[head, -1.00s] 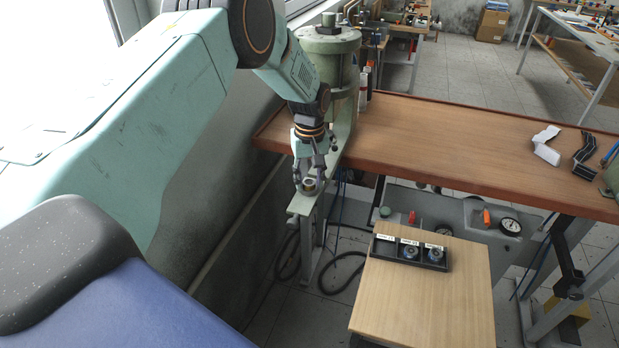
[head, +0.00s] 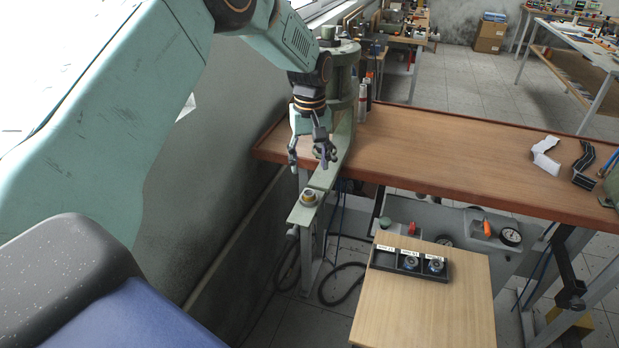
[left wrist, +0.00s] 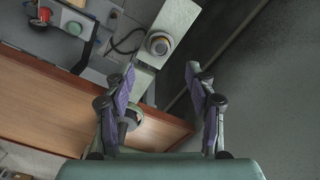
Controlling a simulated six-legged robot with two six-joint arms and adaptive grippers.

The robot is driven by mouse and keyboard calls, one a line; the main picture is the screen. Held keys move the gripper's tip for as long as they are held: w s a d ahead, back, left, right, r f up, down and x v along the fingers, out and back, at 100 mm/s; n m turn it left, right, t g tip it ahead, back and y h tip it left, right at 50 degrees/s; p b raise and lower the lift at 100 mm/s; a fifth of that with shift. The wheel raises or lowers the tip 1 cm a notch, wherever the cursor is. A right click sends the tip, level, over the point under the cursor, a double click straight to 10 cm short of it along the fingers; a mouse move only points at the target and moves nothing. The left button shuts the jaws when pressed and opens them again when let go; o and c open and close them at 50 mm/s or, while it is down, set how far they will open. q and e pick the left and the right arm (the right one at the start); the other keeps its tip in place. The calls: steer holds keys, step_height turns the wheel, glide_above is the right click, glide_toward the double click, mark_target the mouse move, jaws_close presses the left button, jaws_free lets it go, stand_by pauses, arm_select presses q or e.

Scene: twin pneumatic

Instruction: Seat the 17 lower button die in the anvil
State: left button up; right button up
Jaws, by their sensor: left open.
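My left gripper (head: 312,160) is open and empty, above and behind the press's lower arm. In the left wrist view its two fingers (left wrist: 161,88) are spread apart with nothing between them. A round die (head: 309,197) with a brass-coloured ring sits on the front end of the pale green lower arm (head: 322,180), in the place of the anvil. It also shows in the left wrist view (left wrist: 159,43), apart from the fingers. I cannot tell whether it is fully seated. The labels are too small to read. My right gripper is not in view.
A black tray (head: 391,267) with labelled compartments lies on a small wooden table (head: 425,310). Two dies stand in its middle and right compartments; the left one looks empty. The brown workbench (head: 440,145) and the press column (head: 343,85) stand close to the gripper.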

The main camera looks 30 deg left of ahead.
arm_select(q)
steer(key=shift+r, duration=1.6)
steer(key=shift+f, duration=0.1)
